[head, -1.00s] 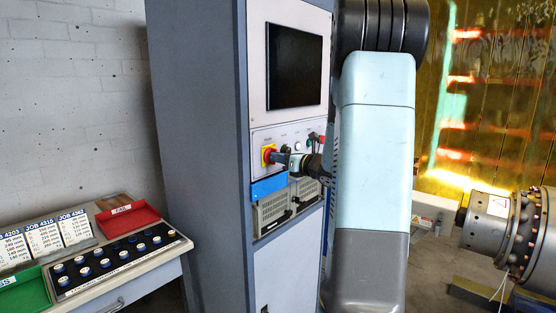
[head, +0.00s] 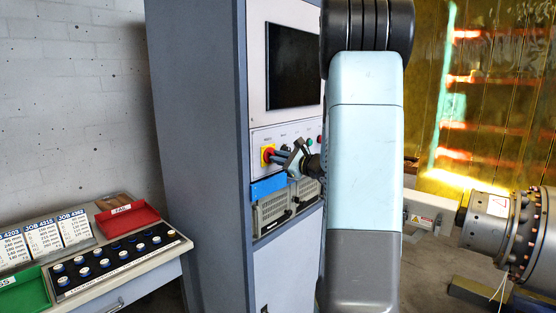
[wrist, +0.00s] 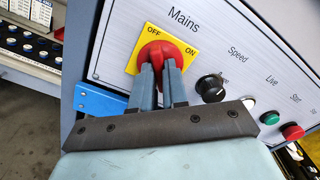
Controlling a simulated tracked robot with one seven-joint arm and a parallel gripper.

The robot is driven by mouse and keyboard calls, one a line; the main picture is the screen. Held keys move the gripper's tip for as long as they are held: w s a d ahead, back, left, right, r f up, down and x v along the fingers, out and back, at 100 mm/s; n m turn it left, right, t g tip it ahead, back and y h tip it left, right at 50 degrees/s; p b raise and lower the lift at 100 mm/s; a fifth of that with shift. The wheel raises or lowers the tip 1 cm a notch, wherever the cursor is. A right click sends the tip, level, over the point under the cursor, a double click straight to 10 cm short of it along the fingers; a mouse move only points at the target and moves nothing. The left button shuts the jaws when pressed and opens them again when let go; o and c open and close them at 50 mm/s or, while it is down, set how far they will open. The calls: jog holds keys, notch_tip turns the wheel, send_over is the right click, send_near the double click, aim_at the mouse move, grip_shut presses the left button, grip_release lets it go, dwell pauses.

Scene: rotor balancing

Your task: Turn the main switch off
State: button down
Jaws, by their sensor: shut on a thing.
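The main switch is a red rotary knob (wrist: 168,52) on a yellow plate (wrist: 190,66) under the word Mains, with OFF at its left and ON at its right. It also shows in the head view (head: 267,155). My gripper (wrist: 160,72) is shut on the knob, with a grey finger on each side of its red grip. In the wrist view the panel looks tilted clockwise against my gripper, and the grip between the fingers runs roughly upright in the picture, towards the OFF side. The knob's exact pointer is hard to make out.
Right of the switch are a black Speed knob (wrist: 211,87), a green button (wrist: 270,118) and a red button (wrist: 293,131). A dark screen (head: 293,66) is above. A bench with a red tray (head: 127,219) stands at left, and a large machine (head: 490,218) at right.

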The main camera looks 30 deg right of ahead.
jog(key=shift+n, duration=0.6)
jog(key=shift+a+f, duration=0.1)
jog(key=c, duration=1.1)
grip_release()
jog(key=shift+c, duration=0.2)
jog(key=shift+s, duration=0.1)
jog(key=v, duration=1.3)
jog(key=shift+s, duration=0.3)
